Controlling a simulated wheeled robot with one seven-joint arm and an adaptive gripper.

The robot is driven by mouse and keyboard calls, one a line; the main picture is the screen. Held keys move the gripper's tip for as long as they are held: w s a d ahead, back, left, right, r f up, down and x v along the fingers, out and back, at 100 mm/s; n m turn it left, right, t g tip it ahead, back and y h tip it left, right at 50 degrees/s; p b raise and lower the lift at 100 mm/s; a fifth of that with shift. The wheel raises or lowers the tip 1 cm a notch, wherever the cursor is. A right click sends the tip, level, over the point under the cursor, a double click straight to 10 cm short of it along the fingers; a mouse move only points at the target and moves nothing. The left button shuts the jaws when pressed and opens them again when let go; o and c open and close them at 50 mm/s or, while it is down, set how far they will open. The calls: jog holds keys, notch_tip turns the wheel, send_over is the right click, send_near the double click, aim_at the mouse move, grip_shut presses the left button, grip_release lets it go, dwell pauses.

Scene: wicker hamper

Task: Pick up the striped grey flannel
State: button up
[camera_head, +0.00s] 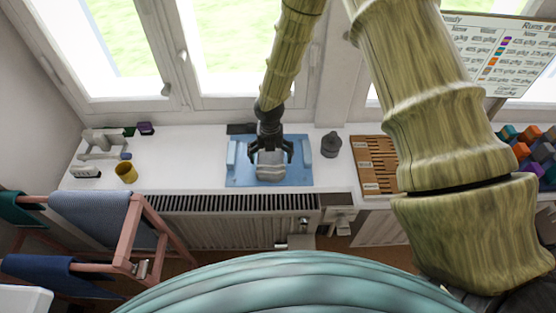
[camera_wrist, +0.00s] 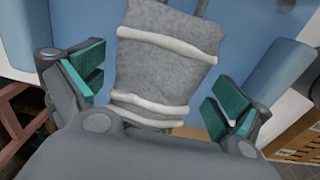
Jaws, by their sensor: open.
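The striped grey flannel (camera_head: 270,164) lies on a blue tray (camera_head: 240,178) on the white windowsill counter. In the wrist view the flannel (camera_wrist: 165,70) is grey with pale raised stripes across it. My gripper (camera_head: 270,154) is over the flannel, with its fingers pointing down at it. In the wrist view my gripper (camera_wrist: 160,95) is open, with one green-padded finger on each side of the flannel and a gap on both sides.
A dark grey weight-like object (camera_head: 331,145) stands right of the tray, beside a wooden slatted rack (camera_head: 376,163). A yellow mug (camera_head: 126,173) stands to the left. A drying rack (camera_head: 128,232) with cloths and a radiator (camera_head: 225,222) are in front, below the counter.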

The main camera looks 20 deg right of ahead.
jog(key=shift+f, duration=0.4)
jog(key=c, duration=0.8)
jog(key=shift+r, duration=0.75)
notch_tip(320, 180, up, 2)
jog(key=shift+b, duration=0.35)
jog(key=s+a+r+b, duration=0.1)
jog(key=s+a, duration=0.3)
jog(key=s, duration=1.1)
jog(key=shift+s+a+r+b, duration=0.15)
jog(key=shift+s+r+b, duration=0.1)
jog(key=shift+b, duration=0.55)
